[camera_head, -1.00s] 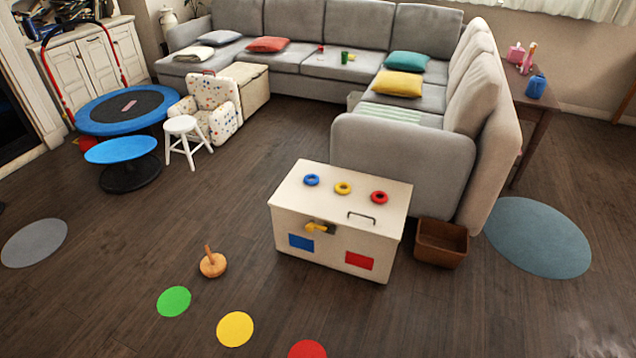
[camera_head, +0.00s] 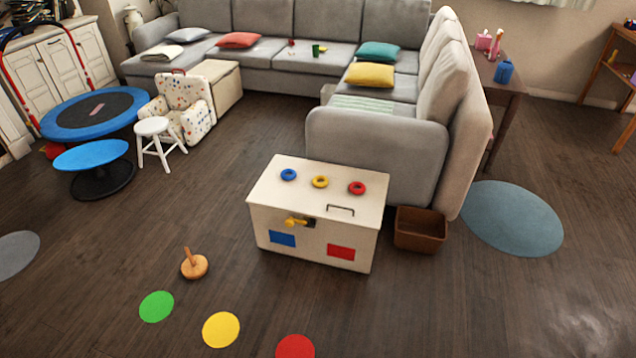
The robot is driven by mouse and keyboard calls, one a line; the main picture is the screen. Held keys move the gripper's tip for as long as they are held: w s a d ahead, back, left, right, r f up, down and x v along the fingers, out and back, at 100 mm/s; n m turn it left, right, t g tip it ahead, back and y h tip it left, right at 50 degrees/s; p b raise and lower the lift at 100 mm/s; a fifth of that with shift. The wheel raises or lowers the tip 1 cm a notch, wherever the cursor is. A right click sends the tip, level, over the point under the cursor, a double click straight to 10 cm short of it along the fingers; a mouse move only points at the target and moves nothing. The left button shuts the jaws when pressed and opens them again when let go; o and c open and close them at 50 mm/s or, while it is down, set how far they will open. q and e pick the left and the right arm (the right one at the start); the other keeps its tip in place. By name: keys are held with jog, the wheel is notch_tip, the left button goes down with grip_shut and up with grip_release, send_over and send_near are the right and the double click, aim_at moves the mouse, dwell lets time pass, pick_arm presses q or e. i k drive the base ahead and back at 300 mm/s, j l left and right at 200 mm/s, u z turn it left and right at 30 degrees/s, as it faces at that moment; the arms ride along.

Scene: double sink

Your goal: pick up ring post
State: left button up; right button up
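The ring post (camera_head: 194,265) is a small wooden round base with a short upright peg. It stands on the dark wood floor, left of the white toy chest and just beyond the green floor dot. Three rings lie on top of the chest: a blue ring (camera_head: 288,174), a yellow ring (camera_head: 320,182) and a red ring (camera_head: 357,188). Neither of my grippers shows in the head view.
The white chest (camera_head: 310,222) has a yellow latch, and a brown bin (camera_head: 420,230) stands beside it. Green (camera_head: 156,306), yellow (camera_head: 221,329) and red (camera_head: 295,347) dots lie on the floor. A blue stool (camera_head: 91,154) and white stool (camera_head: 151,127) stand at left. Floor around the post is clear.

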aim_at(195, 266)
jog(key=u, duration=1.1)
jog(key=i+j+z, duration=0.2)
jog(key=i, duration=0.3)
jog(key=i+j+z, duration=0.2)
jog(key=i, duration=0.25)
jog(key=i+j+z, duration=0.2)
jog(key=i+j, duration=0.15)
jog(key=i, duration=0.1)
